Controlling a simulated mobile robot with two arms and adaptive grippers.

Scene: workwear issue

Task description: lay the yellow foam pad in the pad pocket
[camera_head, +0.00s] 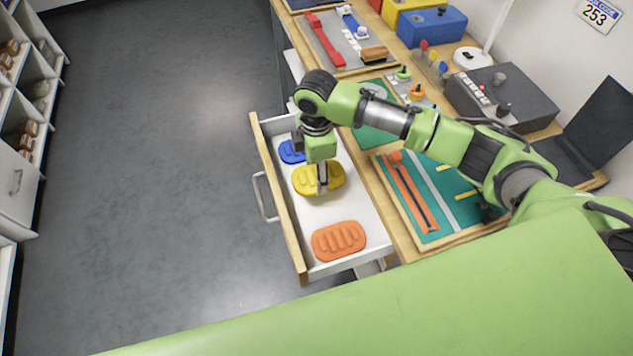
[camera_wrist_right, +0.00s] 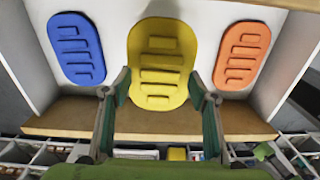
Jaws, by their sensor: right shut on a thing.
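The yellow foam pad (camera_head: 304,181) is an oval with raised ribs, in the open white drawer (camera_head: 355,202) between a blue and an orange pad. My right gripper (camera_head: 322,188) points down at it and is shut on it. In the right wrist view, the fingers (camera_wrist_right: 159,85) close on both sides of the yellow pad (camera_wrist_right: 160,50), which looks larger than its neighbours. I cannot tell whether it still touches the drawer floor. I cannot clearly make out the pad pocket. My left gripper is not in view.
The blue pad (camera_head: 288,152) and orange pad (camera_head: 338,241) lie in the drawer. On the worktop right of it, a teal board (camera_head: 447,188) holds an orange strip. A grey control box (camera_head: 505,100) and laptop (camera_head: 590,130) stand behind. Floor to the left is clear.

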